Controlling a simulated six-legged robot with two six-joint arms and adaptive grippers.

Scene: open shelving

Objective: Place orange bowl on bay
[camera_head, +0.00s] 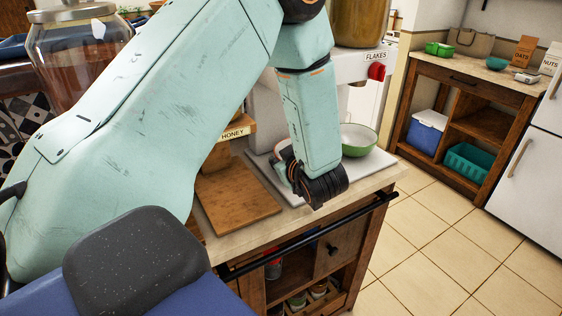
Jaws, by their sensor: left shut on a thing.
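My left arm reaches across the picture from the left, and its dark wrist and gripper (322,190) hang over the front edge of the counter. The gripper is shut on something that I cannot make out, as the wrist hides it. No orange bowl shows clearly. A green bowl with a white inside (358,138) stands on a pale tray (382,161) just behind and right of the gripper. A wooden board (240,208) lies left of the gripper. I cannot tell which part is the bay. My right gripper is not in view.
A large glass jar (75,55) stands at the back left. A dispenser labelled FLAKES (374,56) is behind the arm. A black rail (310,236) runs along the counter's front. A wooden shelf unit (470,92) stands across the clear tiled floor (430,240).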

